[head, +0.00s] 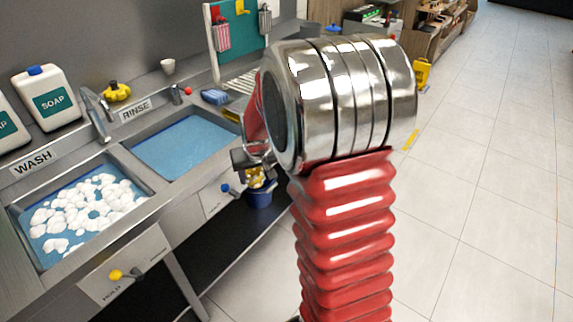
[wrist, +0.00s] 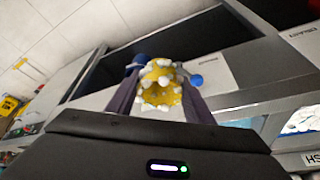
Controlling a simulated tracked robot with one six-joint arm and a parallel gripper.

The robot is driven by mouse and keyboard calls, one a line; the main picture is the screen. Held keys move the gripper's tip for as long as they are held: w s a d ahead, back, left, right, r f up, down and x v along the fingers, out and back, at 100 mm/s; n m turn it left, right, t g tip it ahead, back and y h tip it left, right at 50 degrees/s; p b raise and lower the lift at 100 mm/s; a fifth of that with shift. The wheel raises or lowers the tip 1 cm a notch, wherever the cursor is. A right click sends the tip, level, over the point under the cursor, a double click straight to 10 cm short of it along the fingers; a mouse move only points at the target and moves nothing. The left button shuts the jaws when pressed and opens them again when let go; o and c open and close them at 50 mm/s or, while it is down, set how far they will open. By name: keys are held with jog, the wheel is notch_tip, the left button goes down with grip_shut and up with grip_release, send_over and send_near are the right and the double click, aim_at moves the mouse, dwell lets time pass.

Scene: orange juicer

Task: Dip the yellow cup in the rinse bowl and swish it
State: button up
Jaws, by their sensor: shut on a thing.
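My gripper (wrist: 160,92) is shut on the yellow cup (wrist: 161,76), which is dotted with white suds in the wrist view. In the head view the cup (head: 254,177) shows small and partly hidden below my gripper's dark jaws. It is outside the basins, in front of the sink unit and to the right of the rinse basin.
The wash basin (head: 85,210) on the left holds blue water with white foam. A faucet (head: 97,115) stands between the basins at the back. A blue bucket (head: 259,195) stands low below my gripper. A blue sponge (head: 215,97) lies right of the rinse basin.

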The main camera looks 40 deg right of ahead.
jog(key=a+n+y, duration=0.1)
jog(key=a+n, duration=0.2)
jog(key=a, duration=1.3)
jog(key=shift+w+a+f, duration=0.2)
jog(key=shift+w+a, duration=0.05)
jog(key=shift+w, duration=0.15)
